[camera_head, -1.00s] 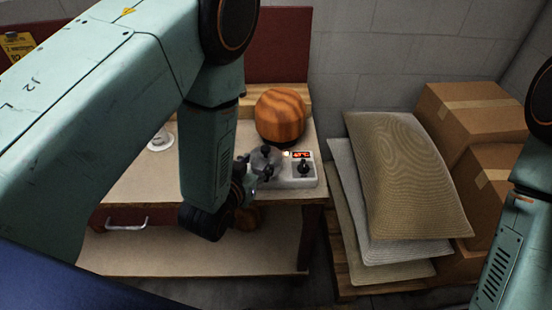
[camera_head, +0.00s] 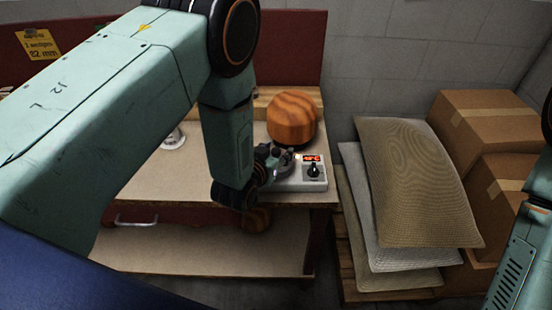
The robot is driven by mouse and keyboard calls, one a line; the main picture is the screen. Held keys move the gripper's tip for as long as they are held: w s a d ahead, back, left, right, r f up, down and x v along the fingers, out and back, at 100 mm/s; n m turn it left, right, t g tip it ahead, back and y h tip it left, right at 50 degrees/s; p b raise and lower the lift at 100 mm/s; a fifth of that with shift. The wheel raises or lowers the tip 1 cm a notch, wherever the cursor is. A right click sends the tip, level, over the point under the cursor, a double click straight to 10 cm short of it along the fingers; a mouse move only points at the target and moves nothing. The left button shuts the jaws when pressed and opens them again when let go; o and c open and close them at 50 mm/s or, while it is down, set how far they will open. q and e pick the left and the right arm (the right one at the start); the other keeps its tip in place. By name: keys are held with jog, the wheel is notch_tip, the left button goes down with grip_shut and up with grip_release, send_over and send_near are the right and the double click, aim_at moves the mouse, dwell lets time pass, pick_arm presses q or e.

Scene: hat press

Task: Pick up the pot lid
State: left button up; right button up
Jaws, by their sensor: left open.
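I cannot make out a pot lid for certain. My left gripper (camera_head: 277,160) is open over the right end of the workbench (camera_head: 150,190), just left of a control box (camera_head: 310,179) with a red lit display and a black knob. The gripper and forearm hide part of the box and the bench behind them. A small grey rounded shape shows among the fingers, too small to tell what it is. A striped orange-brown wooden block (camera_head: 292,118) stands just behind the box. My right gripper is out of view; only part of my right arm shows at the right edge.
A round wooden piece (camera_head: 257,219) shows below the bench top, partly hidden by my left wrist. Stacked sacks (camera_head: 415,185) on a pallet and cardboard boxes (camera_head: 490,120) stand right of the bench. A white round item (camera_head: 174,139) sits on the bench top.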

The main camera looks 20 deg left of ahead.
pick_arm(q)
grip_shut()
dwell(0.4)
